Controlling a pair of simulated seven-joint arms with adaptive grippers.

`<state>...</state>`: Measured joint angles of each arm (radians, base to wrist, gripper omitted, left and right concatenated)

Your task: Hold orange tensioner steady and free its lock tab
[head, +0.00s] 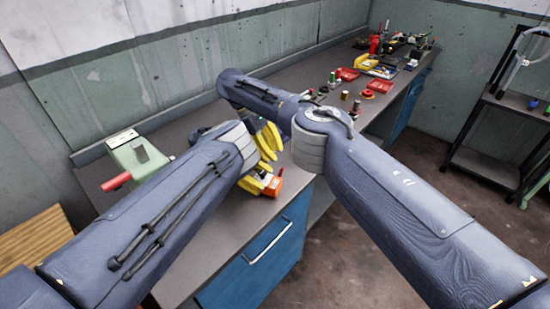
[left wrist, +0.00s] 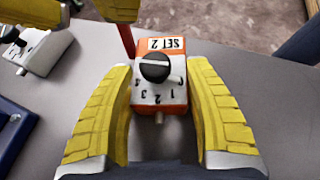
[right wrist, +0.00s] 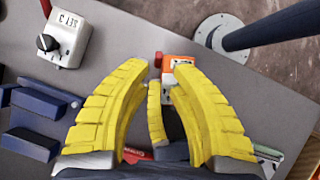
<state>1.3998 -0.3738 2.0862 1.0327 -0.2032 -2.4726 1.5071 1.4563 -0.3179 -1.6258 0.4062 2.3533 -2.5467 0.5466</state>
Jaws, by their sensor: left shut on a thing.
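The orange tensioner (left wrist: 172,88), an orange and white block with a black knob and a "SET 2" label, sits between the yellow fingers of my left gripper (left wrist: 160,110), which is shut on it. It shows in the head view (head: 271,186) near the bench's front edge and partly in the right wrist view (right wrist: 180,72). A thin red piece (left wrist: 126,38) stands by its labelled end, probably the lock tab. My right gripper (right wrist: 160,68) is open above, its fingertips apart near the red piece. In the head view, it (head: 268,141) is just above the left gripper (head: 255,180).
A white block with a knob (right wrist: 62,42) stands apart on the grey bench. A pale green fixture with a red handle (head: 138,158) is at the bench's left. Red trays (head: 347,74) and small parts lie farther along. Dark blue blocks (right wrist: 38,118) lie at the right wrist view's left.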

